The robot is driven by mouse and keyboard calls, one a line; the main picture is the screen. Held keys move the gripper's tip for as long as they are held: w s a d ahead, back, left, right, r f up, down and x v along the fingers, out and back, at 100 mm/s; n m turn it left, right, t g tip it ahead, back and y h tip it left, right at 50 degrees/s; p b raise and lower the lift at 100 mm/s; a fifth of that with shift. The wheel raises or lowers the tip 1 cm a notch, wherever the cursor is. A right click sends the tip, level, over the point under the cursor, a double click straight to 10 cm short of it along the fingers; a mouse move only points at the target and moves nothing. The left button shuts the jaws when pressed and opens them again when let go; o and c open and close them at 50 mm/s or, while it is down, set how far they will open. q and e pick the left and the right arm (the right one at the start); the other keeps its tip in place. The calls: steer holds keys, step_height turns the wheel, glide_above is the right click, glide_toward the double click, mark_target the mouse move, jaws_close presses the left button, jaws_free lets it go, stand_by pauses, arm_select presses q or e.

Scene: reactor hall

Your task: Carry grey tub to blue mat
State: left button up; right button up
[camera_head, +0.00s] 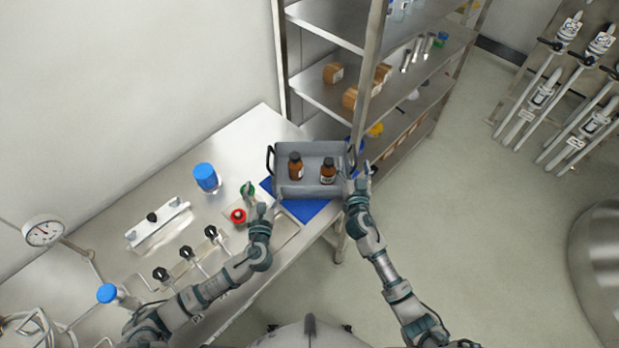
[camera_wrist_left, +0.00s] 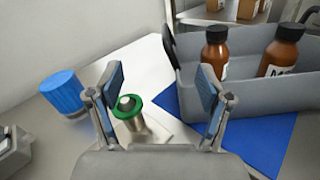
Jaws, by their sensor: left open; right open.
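The grey tub (camera_head: 312,190) stands at the bench's right end, over the blue mat (camera_head: 303,209), whose front and left parts show. The tub has black handles at both ends and holds two brown bottles (camera_head: 295,166). In the left wrist view the tub (camera_wrist_left: 235,88) stands at the right, with the blue mat (camera_wrist_left: 240,130) below it. My left gripper (camera_head: 262,197) is open and empty, left of the tub and apart from it. My right gripper (camera_head: 358,176) is open beside the tub's right handle; whether it touches is unclear.
A green-topped metal item (camera_wrist_left: 128,108) stands between my left fingers in the wrist view. A red knob (camera_head: 238,216) and a blue-capped container (camera_head: 206,178) are left of the tub. A steel shelf (camera_head: 345,100) rises behind the bench. Several black-handled valves stand at the bench's front left.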

steer(key=s, duration=0.9)
steer(key=shift+s+f, duration=0.1)
arm_select(q)
steer(key=shift+o, duration=1.4)
steer(key=shift+s, duration=0.1)
steer(key=s+p, duration=0.2)
steer(key=s, duration=0.5)
steer(key=shift+d+p, duration=0.15)
steer(key=shift+p, duration=0.2)
arm_select(e)
step_height(320, 180, up, 3)
steer(key=shift+f, duration=0.1)
steer(key=shift+o, duration=0.3)
